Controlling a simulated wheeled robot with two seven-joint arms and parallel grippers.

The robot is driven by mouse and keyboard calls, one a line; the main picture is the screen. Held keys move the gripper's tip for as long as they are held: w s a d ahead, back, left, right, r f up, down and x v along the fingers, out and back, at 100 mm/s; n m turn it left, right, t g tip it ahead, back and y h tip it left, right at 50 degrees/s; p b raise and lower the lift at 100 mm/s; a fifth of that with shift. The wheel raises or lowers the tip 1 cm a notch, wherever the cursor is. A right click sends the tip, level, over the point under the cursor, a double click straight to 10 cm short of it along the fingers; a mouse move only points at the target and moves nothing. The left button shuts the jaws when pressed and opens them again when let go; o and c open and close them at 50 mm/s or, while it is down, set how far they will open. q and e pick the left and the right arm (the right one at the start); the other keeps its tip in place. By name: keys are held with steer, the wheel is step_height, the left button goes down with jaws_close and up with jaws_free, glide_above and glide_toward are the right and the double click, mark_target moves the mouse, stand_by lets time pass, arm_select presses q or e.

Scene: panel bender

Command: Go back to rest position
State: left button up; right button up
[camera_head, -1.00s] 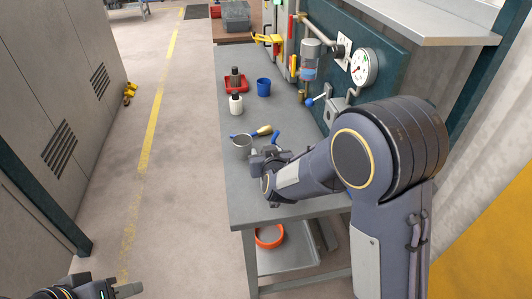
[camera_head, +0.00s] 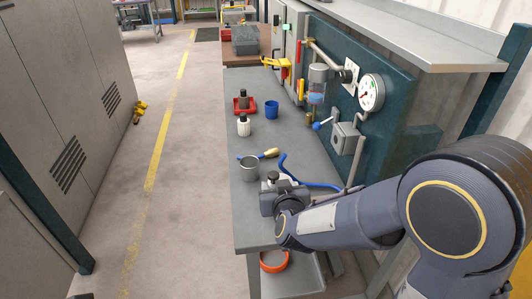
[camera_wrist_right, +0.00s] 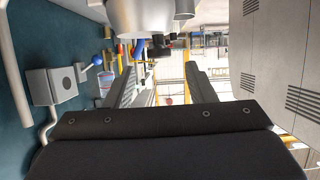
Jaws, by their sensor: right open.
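My right gripper (camera_head: 270,183) is over the near end of the grey workbench (camera_head: 252,218), and its arm comes in from the lower right. In the right wrist view its two fingers (camera_wrist_right: 158,88) stand wide apart with nothing between them. A metal cup (camera_head: 250,168) stands on the bench just beyond the gripper. A blue hose or handle (camera_head: 307,184) lies close to the gripper's right.
A brush (camera_head: 266,154), white bottle (camera_head: 243,126), red tray (camera_head: 245,106) and blue cup (camera_head: 271,109) are farther along the bench. A wall panel with a gauge (camera_head: 371,93) and valve box (camera_head: 346,138) borders the right. An orange ring (camera_head: 274,261) lies below. Open floor (camera_head: 185,190) is left.

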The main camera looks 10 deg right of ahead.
steer(key=s+d+g+y, duration=0.1)
steer(key=s+d+g, duration=0.1)
steer(key=s, duration=0.7)
steer(key=s+d+r+m+g+y, duration=0.1)
steer(key=s+d+g, duration=0.2)
steer(key=s, duration=0.6)
steer(key=s+d+m+g+y, duration=0.1)
steer(key=s+d, duration=0.3)
steer(key=s, duration=0.5)
steer(key=shift+s+r+g+y, duration=0.35)
steer(key=shift+g+y, duration=0.05)
steer(key=shift+g, duration=0.5)
